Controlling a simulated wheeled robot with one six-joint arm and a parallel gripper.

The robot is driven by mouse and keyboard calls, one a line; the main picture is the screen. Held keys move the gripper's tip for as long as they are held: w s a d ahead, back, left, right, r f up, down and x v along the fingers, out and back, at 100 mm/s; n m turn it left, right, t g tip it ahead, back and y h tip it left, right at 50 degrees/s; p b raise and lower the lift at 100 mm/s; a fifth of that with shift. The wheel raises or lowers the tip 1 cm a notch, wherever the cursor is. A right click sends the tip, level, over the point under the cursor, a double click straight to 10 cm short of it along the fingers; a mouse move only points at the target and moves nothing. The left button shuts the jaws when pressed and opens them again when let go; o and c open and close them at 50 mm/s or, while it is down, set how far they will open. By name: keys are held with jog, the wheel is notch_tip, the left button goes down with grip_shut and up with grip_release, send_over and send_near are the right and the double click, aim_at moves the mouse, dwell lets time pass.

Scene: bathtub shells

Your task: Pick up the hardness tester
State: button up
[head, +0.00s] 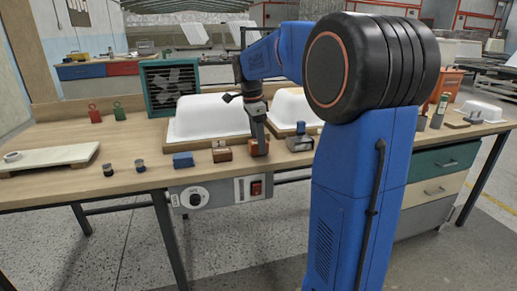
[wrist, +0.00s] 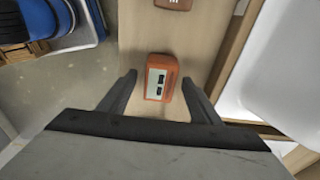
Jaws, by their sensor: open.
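The hardness tester looks like a small orange-red box with a pale display panel; it lies on the wooden bench and shows in the wrist view (wrist: 161,78). In the head view it is the reddish-brown block (head: 259,148) near the bench's front edge, partly covered by my gripper (head: 257,132). My gripper points down over it. In the wrist view my gripper (wrist: 158,82) is open, with one finger to each side of the tester and visible gaps between. I cannot tell how far down the fingertips reach.
A similar brown block (head: 221,154) sits just left, with a blue block (head: 183,160) beyond it. A grey device (head: 299,143) stands close on the right. White tub shells (head: 209,117) on wooden bases stand behind. The bench's front edge is close.

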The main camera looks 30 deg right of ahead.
jog(key=shift+f, duration=0.4)
jog(key=c, duration=1.3)
jog(key=shift+r, duration=0.15)
notch_tip(320, 180, up, 10)
jog(key=shift+f, duration=0.1)
